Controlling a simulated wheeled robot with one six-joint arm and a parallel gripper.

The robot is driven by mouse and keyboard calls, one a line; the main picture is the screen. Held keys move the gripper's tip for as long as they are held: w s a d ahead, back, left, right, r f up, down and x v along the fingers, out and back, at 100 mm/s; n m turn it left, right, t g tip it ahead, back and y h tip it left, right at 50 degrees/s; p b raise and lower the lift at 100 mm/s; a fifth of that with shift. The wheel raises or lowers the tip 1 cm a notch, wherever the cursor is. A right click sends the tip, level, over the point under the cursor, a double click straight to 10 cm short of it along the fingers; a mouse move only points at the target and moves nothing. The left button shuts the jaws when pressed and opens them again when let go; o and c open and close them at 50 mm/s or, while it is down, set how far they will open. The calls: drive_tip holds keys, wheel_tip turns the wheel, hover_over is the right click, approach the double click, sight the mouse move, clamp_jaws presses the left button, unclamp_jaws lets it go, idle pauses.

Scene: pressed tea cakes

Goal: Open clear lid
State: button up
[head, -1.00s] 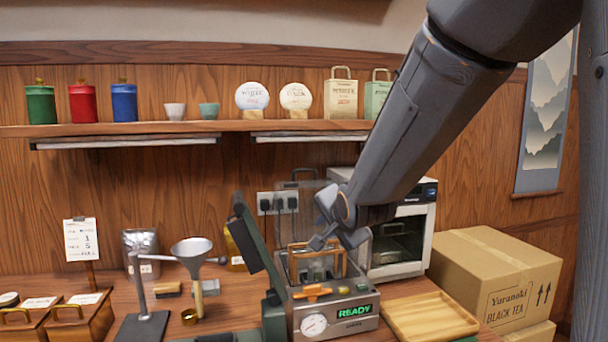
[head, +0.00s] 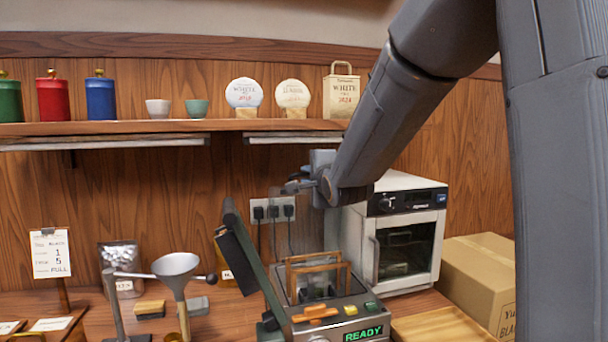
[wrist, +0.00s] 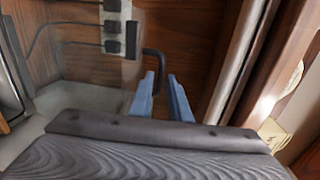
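The press machine (head: 345,318) with the lit READY display stands on the counter. Its clear lid (wrist: 95,85) appears raised upright behind the wooden frame (head: 318,262); its edges are faint in the head view. A dark lid handle (wrist: 157,62) shows in the wrist view, just beyond my left fingertip.
A green lever arm (head: 255,262) rises left of the machine. A white oven (head: 405,240) and a cardboard box (head: 475,275) stand to the right. A wooden tray (head: 440,328) is in front. A shelf (head: 175,127) runs above; a funnel stand (head: 176,265) is left.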

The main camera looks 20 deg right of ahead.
sight(305, 175)
drive_tip(key=shift+w+f, duration=0.2)
drive_tip(key=shift+w, duration=1.45)
clamp_jaws()
